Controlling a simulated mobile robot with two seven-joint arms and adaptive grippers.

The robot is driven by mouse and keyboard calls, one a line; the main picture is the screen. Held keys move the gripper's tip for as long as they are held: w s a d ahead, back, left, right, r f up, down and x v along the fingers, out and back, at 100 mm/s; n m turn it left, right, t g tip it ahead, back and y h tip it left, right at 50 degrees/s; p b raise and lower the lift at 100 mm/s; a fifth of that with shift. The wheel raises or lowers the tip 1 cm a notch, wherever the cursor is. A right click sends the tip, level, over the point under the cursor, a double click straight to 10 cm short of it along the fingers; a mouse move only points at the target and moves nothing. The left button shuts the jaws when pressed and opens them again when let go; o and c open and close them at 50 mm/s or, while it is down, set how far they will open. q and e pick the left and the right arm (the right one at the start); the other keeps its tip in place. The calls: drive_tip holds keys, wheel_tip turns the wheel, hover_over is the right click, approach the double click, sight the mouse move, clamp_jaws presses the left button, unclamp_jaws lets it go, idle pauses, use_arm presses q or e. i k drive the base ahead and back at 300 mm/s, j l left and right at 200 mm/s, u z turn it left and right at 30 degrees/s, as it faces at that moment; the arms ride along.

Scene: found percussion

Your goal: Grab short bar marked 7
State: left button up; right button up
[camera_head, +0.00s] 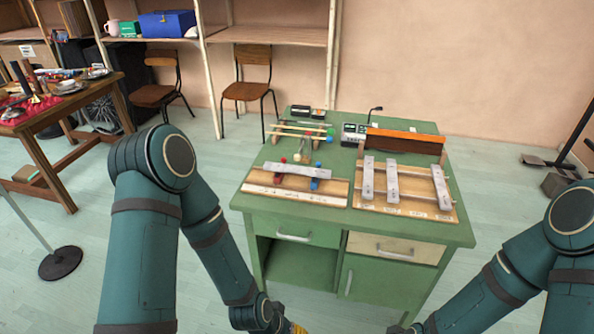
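Three short grey metal bars lie lengthwise on the right wooden board (405,209) on the green desk: a left bar (367,178), a middle bar (392,183) and a right bar (441,187). A wider gap separates the middle and right bars. Marks on the bars are too small to read, so I cannot tell which is 7. A longer grey bar (297,169) lies crosswise on the left wooden board (290,194). Both my arms hang in front of the desk, below its top. Their grippers are cut off by the bottom edge; only a small orange bit shows past my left wrist.
The green desk (257,207) also holds mallets (298,133) with coloured heads, a long orange-brown block (404,141) and a small device (354,132) behind the boards. A cluttered table (100,88) stands left. A round black stand base (61,263) is on the floor.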

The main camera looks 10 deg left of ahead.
sight(314, 172)
drive_tip(key=j+z, duration=0.1)
drive_tip(key=z, duration=0.55)
drive_tip(key=j+z, duration=0.85)
drive_tip(key=j, duration=0.25)
drive_tip(key=k+j, duration=0.15)
drive_tip(key=j, duration=0.2)
drive_tip(key=j+z, duration=0.15)
drive_tip(key=j, duration=0.2)
drive_tip(key=k, duration=0.05)
